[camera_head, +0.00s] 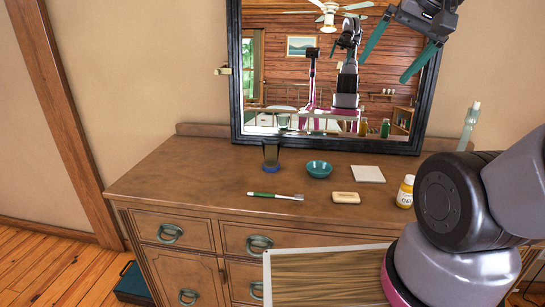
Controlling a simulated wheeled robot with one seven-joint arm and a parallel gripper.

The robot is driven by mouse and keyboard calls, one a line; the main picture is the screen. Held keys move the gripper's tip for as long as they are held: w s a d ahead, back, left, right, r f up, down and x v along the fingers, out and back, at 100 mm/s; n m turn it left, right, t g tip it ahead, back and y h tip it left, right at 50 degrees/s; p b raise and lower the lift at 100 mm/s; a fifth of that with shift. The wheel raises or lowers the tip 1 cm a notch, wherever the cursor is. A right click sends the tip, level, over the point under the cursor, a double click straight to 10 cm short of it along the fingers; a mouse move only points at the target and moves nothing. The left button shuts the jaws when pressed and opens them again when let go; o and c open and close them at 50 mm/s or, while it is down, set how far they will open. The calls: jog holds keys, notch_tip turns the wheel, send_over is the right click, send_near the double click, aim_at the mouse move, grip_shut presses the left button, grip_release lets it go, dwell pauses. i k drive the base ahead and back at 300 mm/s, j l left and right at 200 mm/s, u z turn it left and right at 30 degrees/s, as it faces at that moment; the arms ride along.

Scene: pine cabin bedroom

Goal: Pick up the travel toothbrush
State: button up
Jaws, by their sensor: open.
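The travel toothbrush (275,196) lies flat on the wooden dresser top (200,175), near its front edge. It has a green and white handle on the left and its bristle head on the right. My gripper (390,60) is at the top right, high above the dresser and in front of the mirror. Its two teal fingers are spread wide with nothing between them. It is well apart from the toothbrush. Nothing covers the toothbrush in this view.
Near the toothbrush are a dark cup with a blue base (271,158), a teal bowl (319,169), a soap bar (346,198), a white square (368,174) and a yellow bottle (405,191). A framed mirror (237,80) stands behind. The dresser's left side is clear.

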aim_at(258, 193)
jog(key=k+j+u, duration=0.15)
jog(key=j+u, duration=0.25)
jog(key=k+j+u, duration=0.1)
jog(key=j+u, duration=0.25)
jog(key=l, duration=0.15)
